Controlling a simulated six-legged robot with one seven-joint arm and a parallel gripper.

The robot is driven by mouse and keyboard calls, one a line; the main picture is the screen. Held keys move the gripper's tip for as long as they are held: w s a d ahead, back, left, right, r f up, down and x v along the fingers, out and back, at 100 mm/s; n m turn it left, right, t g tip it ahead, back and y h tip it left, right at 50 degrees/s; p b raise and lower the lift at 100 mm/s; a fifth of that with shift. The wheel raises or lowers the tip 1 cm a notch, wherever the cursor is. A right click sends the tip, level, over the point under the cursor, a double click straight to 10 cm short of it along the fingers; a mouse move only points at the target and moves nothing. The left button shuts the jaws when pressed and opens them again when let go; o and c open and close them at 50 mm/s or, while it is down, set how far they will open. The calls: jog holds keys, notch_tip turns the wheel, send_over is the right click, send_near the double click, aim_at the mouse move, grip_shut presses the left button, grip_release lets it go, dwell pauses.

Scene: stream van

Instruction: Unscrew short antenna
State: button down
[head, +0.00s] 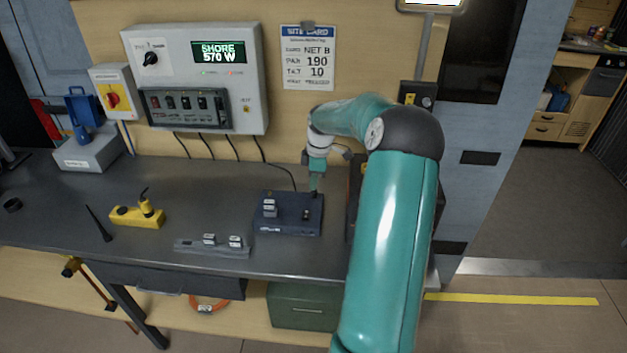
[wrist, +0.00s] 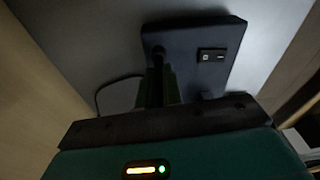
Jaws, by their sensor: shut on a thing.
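A dark blue box (head: 287,226) stands on the grey workbench, and it also shows in the wrist view (wrist: 195,40). A short black antenna (wrist: 157,60) stands at the box's edge in the wrist view, between my fingers. My gripper (head: 314,187) points down at the back right of the box and is shut on the antenna; it also shows in the wrist view (wrist: 158,88). The fingers hide most of the antenna, so I cannot tell whether its thread is engaged. A rocker switch (wrist: 211,55) sits on the box beside it.
A longer black tapered antenna (head: 98,224) lies at the bench's left, by a yellow device (head: 137,216). A grey strip with white-topped modules (head: 213,246) lies at the front edge. A power panel (head: 195,80) hangs behind. Bare bench (head: 200,195) lies left of the box.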

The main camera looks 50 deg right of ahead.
jog(key=n, duration=0.4)
jog(key=n, duration=0.4)
jog(key=shift+g, duration=0.4)
jog(key=c, duration=1.6)
grip_release()
jog(key=m, duration=0.4)
